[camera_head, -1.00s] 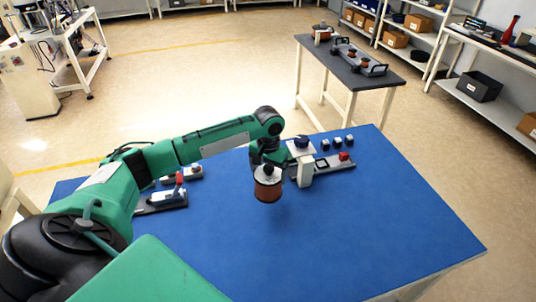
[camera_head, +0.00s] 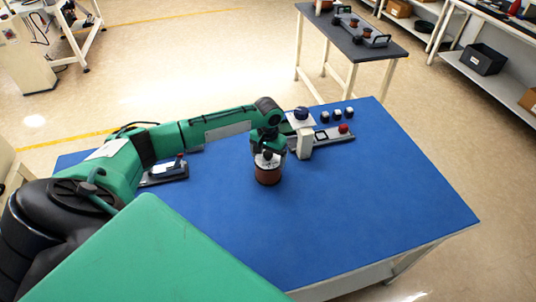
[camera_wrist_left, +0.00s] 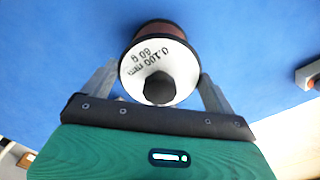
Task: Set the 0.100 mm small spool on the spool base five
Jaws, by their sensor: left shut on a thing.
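The small spool (camera_head: 268,174) has a white top flange, a dark knob and a copper-brown winding. Its flange (camera_wrist_left: 178,68) reads "0.100 mm" and "60 g" in the left wrist view. My left gripper (camera_head: 265,155) is shut on the spool, with one finger on each side of it in the wrist view (camera_wrist_left: 158,85). The spool hangs upright at or just above the blue table; I cannot tell whether it touches. No label reading five shows, so I cannot tell which thing is spool base five. My right gripper is not in view.
On the blue table (camera_head: 360,210), a white stand with a blue knob (camera_head: 302,113) and a grey plate with a red button (camera_head: 343,129) stand just behind the spool. Another device (camera_head: 165,170) is at the left. The front right is clear.

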